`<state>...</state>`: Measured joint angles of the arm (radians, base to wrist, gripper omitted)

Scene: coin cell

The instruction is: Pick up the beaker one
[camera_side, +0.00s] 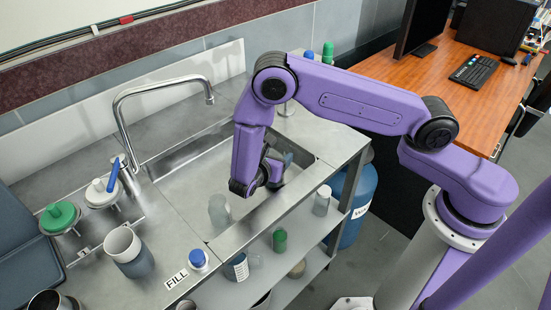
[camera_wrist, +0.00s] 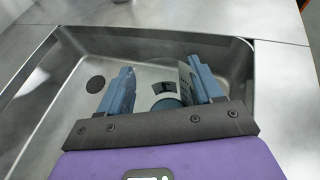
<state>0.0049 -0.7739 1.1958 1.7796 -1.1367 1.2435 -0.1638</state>
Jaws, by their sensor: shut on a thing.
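My gripper (camera_wrist: 160,88) is over the sink basin, its two blue-grey fingers apart around a see-through vessel, which appears to be the beaker (camera_wrist: 162,87). The vessel's outline is faint, and I cannot read the label clearly. In the side view my gripper (camera_side: 284,160) is partly hidden behind my purple wrist, and the held vessel is hard to make out there.
The steel sink (camera_side: 170,167) has a curved faucet (camera_side: 121,120). A see-through grey vessel (camera_side: 219,212) stands left of my wrist. A grey mug (camera_side: 130,252), a blue-capped jar (camera_side: 198,260) and a green-lidded container (camera_side: 59,216) stand on the counter left. The drain (camera_wrist: 95,84) is dark.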

